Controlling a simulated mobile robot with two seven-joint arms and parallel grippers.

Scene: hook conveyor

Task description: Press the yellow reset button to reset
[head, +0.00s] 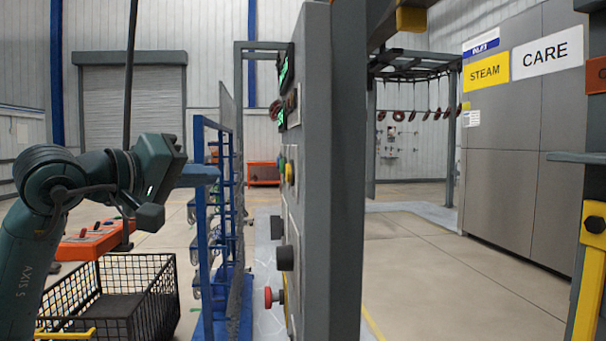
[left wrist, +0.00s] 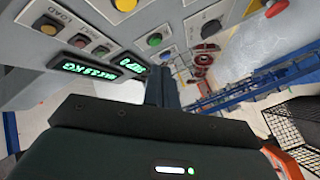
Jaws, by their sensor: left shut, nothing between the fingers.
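The grey control panel (head: 304,180) is seen nearly edge-on in the head view. I cannot read which label says reset. My left gripper (head: 205,175) is shut and empty, left of the panel and apart from it. Its closed fingers (left wrist: 162,85) point toward the panel. My right gripper is not in view.
A red mushroom button (head: 271,297) and a black knob (head: 285,258) protrude lower on the panel. A blue rack (head: 207,255) stands close left of the panel. A black wire basket (head: 150,285) is at lower left. Open floor lies right of the panel.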

